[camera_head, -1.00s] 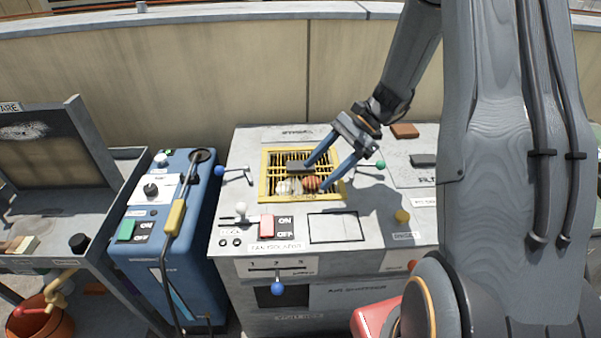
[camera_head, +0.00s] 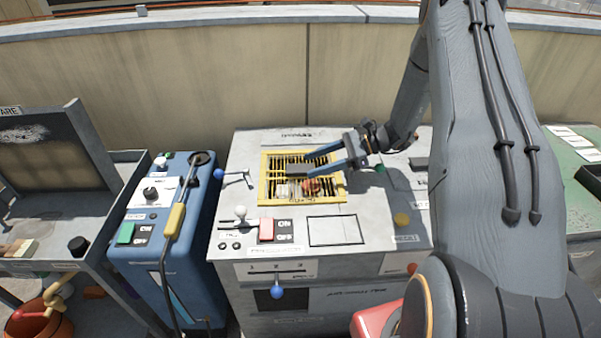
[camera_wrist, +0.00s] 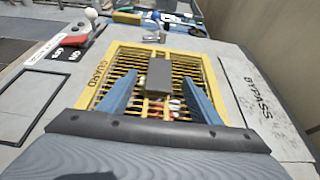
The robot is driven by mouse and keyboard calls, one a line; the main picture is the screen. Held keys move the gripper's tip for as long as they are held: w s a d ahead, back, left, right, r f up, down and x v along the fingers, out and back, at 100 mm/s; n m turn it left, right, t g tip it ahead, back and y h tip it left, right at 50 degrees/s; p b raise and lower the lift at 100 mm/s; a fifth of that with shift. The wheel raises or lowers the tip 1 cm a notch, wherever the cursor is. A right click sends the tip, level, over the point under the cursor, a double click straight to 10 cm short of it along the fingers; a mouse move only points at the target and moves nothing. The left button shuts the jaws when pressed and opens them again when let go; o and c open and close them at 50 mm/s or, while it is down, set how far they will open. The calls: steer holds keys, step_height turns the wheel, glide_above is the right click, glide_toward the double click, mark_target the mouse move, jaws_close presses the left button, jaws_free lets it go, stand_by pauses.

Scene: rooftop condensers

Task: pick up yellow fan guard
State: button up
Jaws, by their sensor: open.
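The yellow fan guard (camera_head: 265,180) is a square barred frame lying on top of the grey condenser unit. A dark block (camera_head: 297,171), like a handle, sits at its middle. In the wrist view the guard (camera_wrist: 212,86) carries the word GUARD, and the dark block (camera_wrist: 160,73) lies ahead between my fingers. My gripper (camera_head: 307,163) is open above the guard, with its two blue fingers pointing left toward the block. Whether the fingers touch it I cannot tell. Small orange and pale objects (camera_head: 311,186) show at the guard's front bars; the fingers hide part of the bars.
A blue machine (camera_head: 150,238) with a hose stands at left. A wall (camera_head: 200,80) runs behind.

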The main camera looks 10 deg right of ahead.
mark_target(303, 168)
steer(key=x, duration=0.3)
steer(key=shift+a+f+p, duration=0.1)
steer(key=shift+a+p, duration=0.15)
steer(key=shift+p, duration=0.15)
steer(key=c, duration=1.4)
